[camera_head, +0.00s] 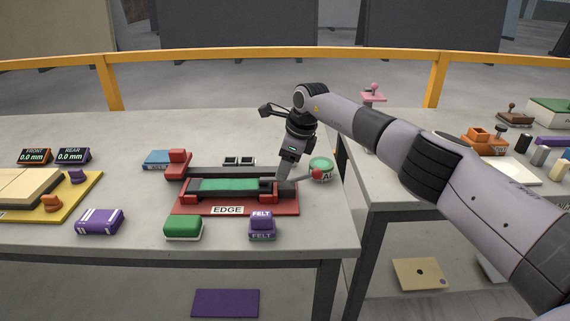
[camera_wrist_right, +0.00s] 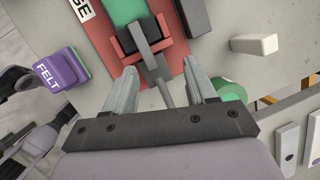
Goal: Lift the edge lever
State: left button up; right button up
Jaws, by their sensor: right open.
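The edge fixture has a red base (camera_head: 240,210) labelled EDGE, with a green strip (camera_head: 225,184) lying along it. The lever points right and looks low. My right gripper (camera_head: 284,172) is over the fixture's right end, pointing down. In the right wrist view its open fingers (camera_wrist_right: 162,85) stand on either side of the lever bar (camera_wrist_right: 158,75), with gaps visible. The lever's outer end is hidden there by the gripper body. My left gripper is not in view.
A green-topped round container (camera_head: 321,166) sits close beside the lever knob. A green block (camera_head: 183,228) and a purple FELT block (camera_head: 262,227) stand in front of the fixture. A red upright block (camera_head: 178,163) is at the left. The table's right edge is near.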

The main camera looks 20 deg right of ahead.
jog(key=a+v, duration=0.1)
jog(key=v, duration=0.5)
jog(key=shift+d+r+b, duration=0.3)
jog(key=shift+r+b, duration=0.05)
jog(key=shift+b, duration=0.05)
jog(key=shift+s, duration=0.1)
